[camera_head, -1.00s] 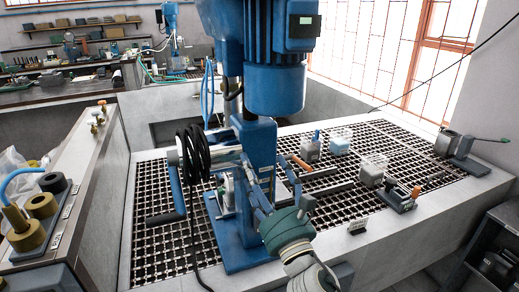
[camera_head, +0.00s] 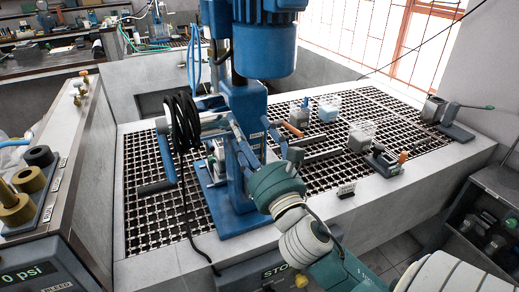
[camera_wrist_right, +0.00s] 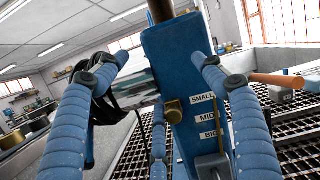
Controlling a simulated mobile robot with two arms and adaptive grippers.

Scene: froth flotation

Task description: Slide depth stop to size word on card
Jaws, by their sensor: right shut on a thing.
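A blue flotation machine (camera_head: 243,108) stands on the grating. In the right wrist view its blue column (camera_wrist_right: 180,60) carries SMALL, MID and BIG labels (camera_wrist_right: 205,122). A brass knob (camera_wrist_right: 173,110), which looks like part of the depth stop, sits left of the labels, about between SMALL and MID in height. My right gripper (camera_head: 262,147) is at the column's front; its blue fingers (camera_wrist_right: 160,85) spread around the column and knob. It is shut on what looks like the depth stop; the contact is not clear. A small card (camera_head: 346,190) stands on the front ledge, its word unreadable. My left gripper is out of view.
A black hose (camera_head: 183,130) hangs on the machine's left side. An orange-handled tool (camera_head: 292,129), clear containers (camera_head: 361,136) and a small dark stand (camera_head: 383,160) are to the right. Brass and black weights (camera_head: 30,180) stand at left.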

